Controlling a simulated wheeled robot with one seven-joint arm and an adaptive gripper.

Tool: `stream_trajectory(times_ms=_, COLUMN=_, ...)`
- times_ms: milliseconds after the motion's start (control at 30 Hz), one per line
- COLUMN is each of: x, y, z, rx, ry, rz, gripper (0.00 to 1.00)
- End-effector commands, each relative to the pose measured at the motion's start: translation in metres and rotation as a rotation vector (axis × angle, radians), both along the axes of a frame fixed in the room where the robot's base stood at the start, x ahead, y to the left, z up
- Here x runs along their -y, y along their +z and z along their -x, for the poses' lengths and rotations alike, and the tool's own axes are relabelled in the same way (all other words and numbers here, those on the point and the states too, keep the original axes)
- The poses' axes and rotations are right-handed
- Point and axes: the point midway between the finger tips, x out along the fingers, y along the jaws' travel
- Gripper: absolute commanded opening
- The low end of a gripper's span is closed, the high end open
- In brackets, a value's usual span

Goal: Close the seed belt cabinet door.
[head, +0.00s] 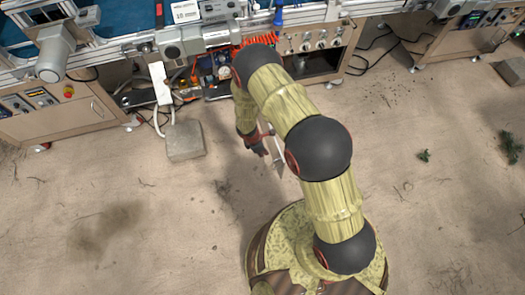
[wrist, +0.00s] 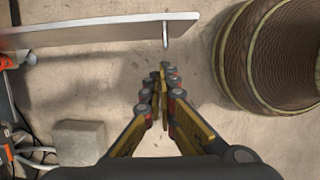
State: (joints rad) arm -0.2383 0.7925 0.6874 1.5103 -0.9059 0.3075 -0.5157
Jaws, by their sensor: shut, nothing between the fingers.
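The seed belt cabinet door (wrist: 100,33) stands open, a thin pale panel seen nearly edge-on across the top of the wrist view. Its bar handle (wrist: 165,35) is near the free end, on the side facing my gripper. In the head view a small part of the door (head: 279,160) shows beside my arm; the rest is hidden. My gripper (wrist: 164,72) is shut and empty, its fingertips a little short of the handle and apparently apart from it. In the head view my gripper (head: 262,151) is left of the door. The cabinet interior (head: 208,75) shows cables and coloured parts.
A grey stone block (head: 185,141) lies on the floor left of my arm; it also shows in the wrist view (wrist: 80,139). Loose cables (head: 155,115) hang near it. A panel with knobs (head: 310,41) is right of my arm. The sandy floor is mostly clear.

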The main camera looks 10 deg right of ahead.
Motion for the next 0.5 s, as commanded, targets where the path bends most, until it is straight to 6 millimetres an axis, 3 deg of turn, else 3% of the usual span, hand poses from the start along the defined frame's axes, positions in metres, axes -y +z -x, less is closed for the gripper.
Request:
stream_trajectory(times_ms=33, x=0.003, y=-0.014, z=0.000, rx=-0.001, ry=0.000, rz=0.000, gripper=0.00)
stream_trajectory(times_ms=233, x=0.012, y=-0.051, z=0.000, rx=-0.001, ry=-0.002, rz=0.001, gripper=0.00)
stream_trajectory(times_ms=500, x=0.046, y=-0.047, z=-0.004, rx=0.001, ry=-0.004, rz=0.000, gripper=0.00)
